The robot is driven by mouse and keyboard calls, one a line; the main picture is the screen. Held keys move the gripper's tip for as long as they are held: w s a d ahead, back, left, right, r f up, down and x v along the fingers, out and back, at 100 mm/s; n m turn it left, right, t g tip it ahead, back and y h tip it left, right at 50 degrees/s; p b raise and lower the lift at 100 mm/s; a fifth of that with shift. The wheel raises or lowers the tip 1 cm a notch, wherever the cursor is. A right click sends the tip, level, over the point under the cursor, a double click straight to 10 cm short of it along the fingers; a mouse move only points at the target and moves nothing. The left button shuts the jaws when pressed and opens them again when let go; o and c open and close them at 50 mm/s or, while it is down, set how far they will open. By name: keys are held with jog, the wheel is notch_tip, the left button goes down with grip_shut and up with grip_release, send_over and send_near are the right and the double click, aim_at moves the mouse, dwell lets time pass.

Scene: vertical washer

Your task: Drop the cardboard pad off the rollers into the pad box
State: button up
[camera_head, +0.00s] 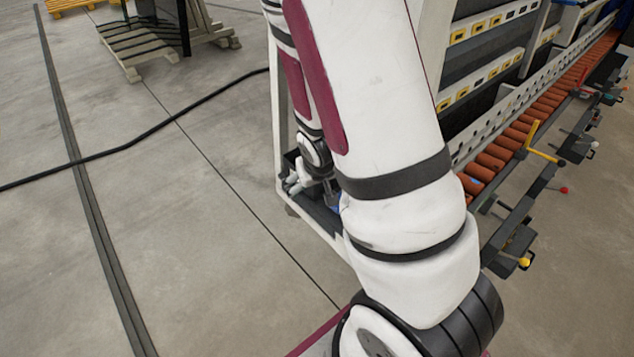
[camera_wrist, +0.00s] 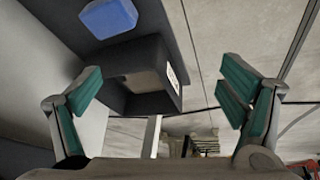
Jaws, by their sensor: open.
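My gripper (camera_wrist: 160,80) is open in the wrist view, with its teal finger pads wide apart and nothing between them. Beyond the fingers is a dark open box (camera_wrist: 128,102) with a white label, likely the pad box. A pale brownish patch (camera_wrist: 146,80) shows inside it; I cannot tell whether this is the cardboard pad or the box floor. In the head view the orange rollers (camera_head: 490,160) run along the machine at right, and no pad shows on their visible part. My arm hides much of the area around my gripper there.
A blue block-like thing (camera_wrist: 108,18) lies on the dark shelf beside the box. The washer frame (camera_head: 470,85) stands right of my arm, with levers and coloured knobs (camera_head: 524,263) sticking out. A black cable (camera_head: 130,143) crosses the floor. The left floor is mostly open.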

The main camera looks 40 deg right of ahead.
jog(key=s+a+r+n+y, duration=0.1)
jog(key=s+a+r, duration=0.25)
jog(key=r, duration=0.45)
jog(key=s+a+r, duration=0.3)
jog(key=a+r, duration=0.1)
jog(key=r, duration=0.3)
jog(key=s+a+r+n+y, duration=0.1)
jog(key=s+a+r, duration=0.25)
jog(key=r, duration=0.45)
jog(key=s+a+r+n, duration=0.1)
jog(key=s+a+r, duration=0.2)
jog(key=s, duration=0.4)
jog(key=shift+s+a+r+n+g+y, duration=0.3)
jog(key=shift+s+a+r, duration=0.05)
jog(key=shift+s+a, duration=0.05)
jog(key=shift+r, duration=0.1)
jog(key=shift+r+p, duration=0.7)
jog(key=shift+r, duration=0.15)
